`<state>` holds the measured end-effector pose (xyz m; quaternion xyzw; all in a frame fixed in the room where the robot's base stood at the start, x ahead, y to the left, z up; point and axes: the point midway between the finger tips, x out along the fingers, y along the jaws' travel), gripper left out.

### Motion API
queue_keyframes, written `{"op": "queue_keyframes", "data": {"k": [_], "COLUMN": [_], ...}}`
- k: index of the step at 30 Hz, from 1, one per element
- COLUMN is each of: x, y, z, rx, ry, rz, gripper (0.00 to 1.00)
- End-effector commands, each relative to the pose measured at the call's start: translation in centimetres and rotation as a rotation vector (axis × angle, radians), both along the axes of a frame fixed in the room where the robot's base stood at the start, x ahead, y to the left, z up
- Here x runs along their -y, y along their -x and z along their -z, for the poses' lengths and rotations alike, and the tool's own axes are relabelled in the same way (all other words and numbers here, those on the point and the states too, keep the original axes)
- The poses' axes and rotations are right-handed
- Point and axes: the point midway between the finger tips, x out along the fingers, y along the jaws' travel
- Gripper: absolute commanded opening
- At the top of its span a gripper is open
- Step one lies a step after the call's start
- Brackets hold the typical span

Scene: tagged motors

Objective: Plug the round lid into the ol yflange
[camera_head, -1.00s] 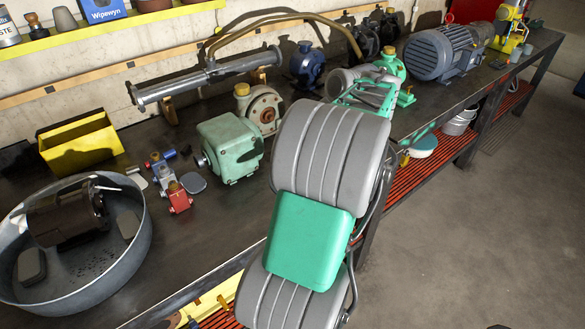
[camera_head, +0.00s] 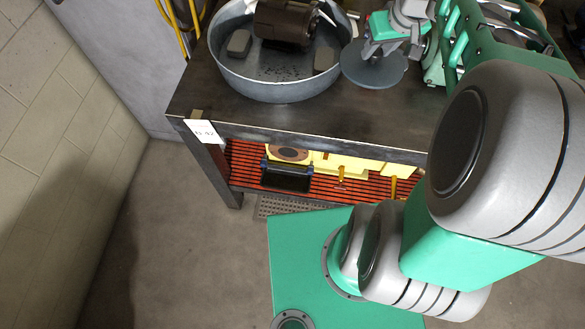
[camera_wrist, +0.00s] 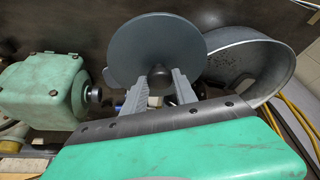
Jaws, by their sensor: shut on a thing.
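The round lid (camera_head: 373,72) is a flat grey disc. My gripper (camera_head: 376,50) is shut on it and holds it near the basin's right side, over the bench. In the wrist view the lid's broad face (camera_wrist: 150,45) is turned to the camera, and the two fingers (camera_wrist: 158,82) close around a dark round knob at its lower middle. No flange is clearly marked as the oily one. A brown ring-shaped part (camera_head: 288,153) lies on the lower shelf; I cannot tell whether it is the flange.
A grey metal basin (camera_head: 225,70) on the bench holds a dark motor (camera_head: 285,22) and dark blocks. In the wrist view a green pump (camera_wrist: 45,90) stands left of the lid. The bench's front edge (camera_head: 300,140) runs below the basin. Floor at left is clear.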

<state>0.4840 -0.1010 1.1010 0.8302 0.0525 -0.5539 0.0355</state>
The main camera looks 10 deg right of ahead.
Motion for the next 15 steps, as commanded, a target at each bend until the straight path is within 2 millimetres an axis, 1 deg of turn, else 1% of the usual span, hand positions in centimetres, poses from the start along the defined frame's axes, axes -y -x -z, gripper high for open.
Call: {"op": "queue_keyframes", "data": {"k": [1, 3, 6, 9, 15], "x": [-3.1, -6.0, -8.7, -9.8, -10.0], "y": [-0.3, -0.3, 0.1, 0.3, 0.3], "z": [-0.4, -0.6, -0.8, -0.9, -1.0], "rx": [0.005, 0.005, 0.004, 0.002, 0.002], "ry": [0.002, 0.002, 0.0, 0.0, -0.001], "rz": [0.009, 0.052, 0.097, 0.121, 0.131], "gripper": [0.0, 0.0, 0.0, 0.0, 0.0]}}
